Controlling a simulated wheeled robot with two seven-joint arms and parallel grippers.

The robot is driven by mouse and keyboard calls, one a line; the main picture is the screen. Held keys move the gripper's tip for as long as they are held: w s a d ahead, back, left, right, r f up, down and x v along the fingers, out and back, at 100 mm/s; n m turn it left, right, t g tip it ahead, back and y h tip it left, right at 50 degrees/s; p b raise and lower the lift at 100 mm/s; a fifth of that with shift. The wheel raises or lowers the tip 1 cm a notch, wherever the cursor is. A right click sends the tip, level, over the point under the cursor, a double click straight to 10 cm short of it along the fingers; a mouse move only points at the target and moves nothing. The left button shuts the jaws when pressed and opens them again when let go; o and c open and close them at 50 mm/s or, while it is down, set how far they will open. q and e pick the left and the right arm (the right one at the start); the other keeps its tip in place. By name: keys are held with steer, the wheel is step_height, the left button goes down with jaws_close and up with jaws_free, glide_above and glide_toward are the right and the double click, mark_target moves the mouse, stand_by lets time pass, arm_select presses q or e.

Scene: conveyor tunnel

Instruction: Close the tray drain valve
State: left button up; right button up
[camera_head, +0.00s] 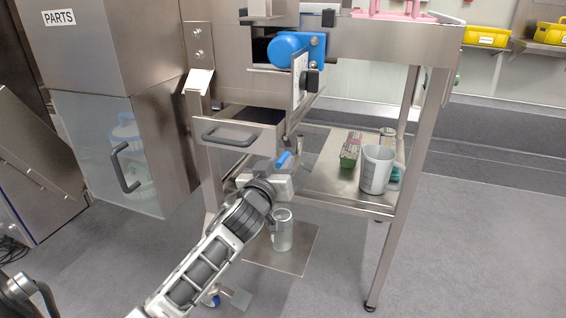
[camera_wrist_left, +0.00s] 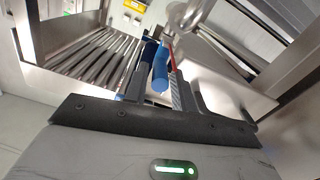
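The blue valve handle (camera_head: 284,159) shows just beyond the end of my left arm, below the steel conveyor frame, in the head view. In the left wrist view the blue handle (camera_wrist_left: 160,72) lies between the two dark fingers of my left gripper (camera_wrist_left: 160,92), very close to both. I cannot tell whether they press on it. A red strip and a shiny metal fitting (camera_wrist_left: 190,18) show just behind the handle. In the head view my left gripper (camera_head: 280,174) is partly hidden by its own wrist. My right gripper is not in view.
A steel drawer (camera_head: 238,132) with a bar handle sits above my left wrist. A clear jar (camera_head: 282,232) stands on a low plate below. A PARTS cabinet (camera_head: 90,45) is at left.

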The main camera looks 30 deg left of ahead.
arm_select(q)
steer(key=shift+x, duration=1.1)
jaws_close()
